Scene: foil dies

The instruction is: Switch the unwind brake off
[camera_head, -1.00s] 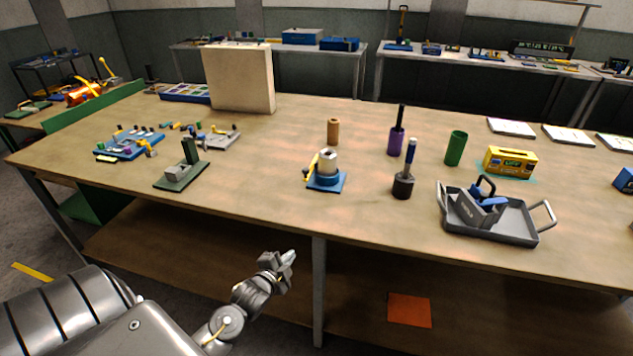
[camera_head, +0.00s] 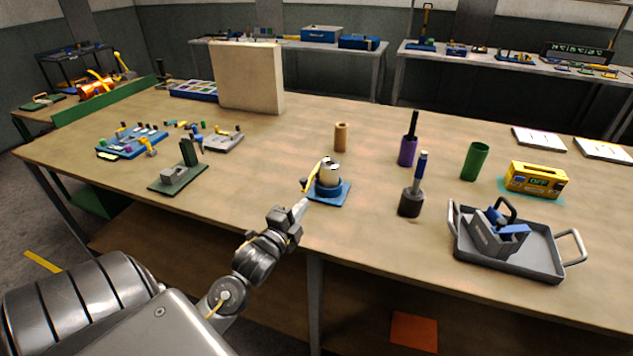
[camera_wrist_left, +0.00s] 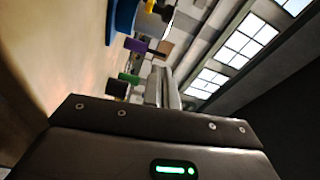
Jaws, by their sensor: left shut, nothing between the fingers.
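A device with a blue base (camera_head: 341,194), a pale cylinder (camera_head: 329,172) on top and a yellow lever (camera_head: 311,178) on its left side stands near the table's front edge. The device is likely the unwind brake; no label on it is readable. My left gripper (camera_head: 301,207) is shut and empty, with its fingertips just in front of the blue base's left part, close to the lever. I cannot tell whether they touch. In the left wrist view the shut fingers (camera_wrist_left: 160,90) point toward blurred objects, with part of a blue thing (camera_wrist_left: 122,18) at the top. My right gripper is out of view.
A dark pot with a blue handle (camera_head: 411,199), a purple cylinder (camera_head: 407,152), a green cylinder (camera_head: 475,161) and a yellow box with a green display (camera_head: 536,180) stand to the right. A grey tray (camera_head: 551,263) is front right. A dark green fixture (camera_head: 178,181) stands left.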

